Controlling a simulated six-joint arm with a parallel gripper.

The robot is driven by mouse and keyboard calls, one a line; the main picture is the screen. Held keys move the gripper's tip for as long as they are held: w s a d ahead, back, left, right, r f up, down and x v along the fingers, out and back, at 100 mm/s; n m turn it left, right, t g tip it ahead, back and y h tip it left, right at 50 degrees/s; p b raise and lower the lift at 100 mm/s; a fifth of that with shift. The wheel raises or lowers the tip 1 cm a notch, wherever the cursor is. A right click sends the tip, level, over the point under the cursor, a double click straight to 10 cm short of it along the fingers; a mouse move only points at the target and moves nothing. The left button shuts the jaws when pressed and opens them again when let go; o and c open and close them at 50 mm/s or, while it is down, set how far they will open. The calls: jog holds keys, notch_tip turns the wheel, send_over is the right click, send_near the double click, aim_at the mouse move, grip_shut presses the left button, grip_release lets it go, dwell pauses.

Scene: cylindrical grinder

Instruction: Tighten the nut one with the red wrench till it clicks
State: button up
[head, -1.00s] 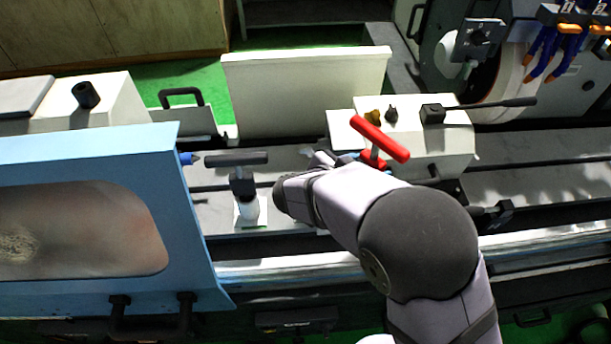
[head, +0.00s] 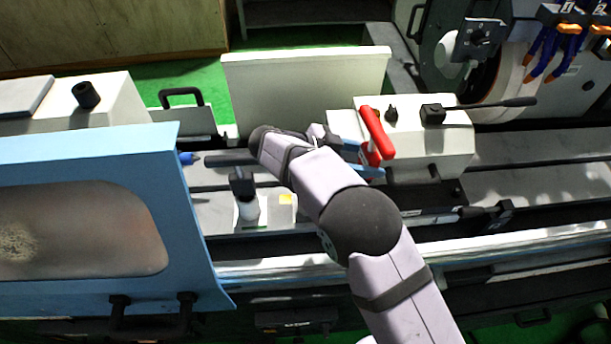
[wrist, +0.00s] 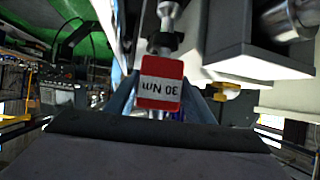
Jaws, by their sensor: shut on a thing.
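The red wrench (head: 377,133) is in the head view, at the left front of the white block on the machine. Its long red handle points up and slightly left in the picture. My gripper (head: 374,161) reaches it from the left, with its blue fingers on either side of the red lower part. In the wrist view, my gripper (wrist: 160,98) is shut on the red wrench's block (wrist: 160,82), which carries an upside-down "30 Nm" label. A metal shaft and dark collar (wrist: 164,42) show just beyond it. I cannot make out nut one or whether the wrench is seated on it.
The white block (head: 440,150) bears a dark lever (head: 490,103) and a small black knob (head: 391,114). A pale panel (head: 305,95) stands behind my wrist. A black T-handled post (head: 245,195) is close to my arm's left. A blue guard (head: 90,150) fills the left side.

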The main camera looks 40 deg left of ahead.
jog(key=shift+w+a+m+g+h, duration=0.15)
jog(key=shift+m+g+h, duration=0.2)
jog(key=shift+m+h, duration=0.15)
jog(key=shift+w+a+m+g+h, duration=0.15)
jog(key=shift+m+g+h, duration=0.25)
jog(key=shift+m, duration=0.1)
jog(key=shift+f+b, duration=0.4)
jog(key=shift+f, duration=0.25)
jog(key=shift+r+t, duration=0.15)
jog(key=shift+t, duration=0.1)
jog(key=shift+n+y, duration=0.4)
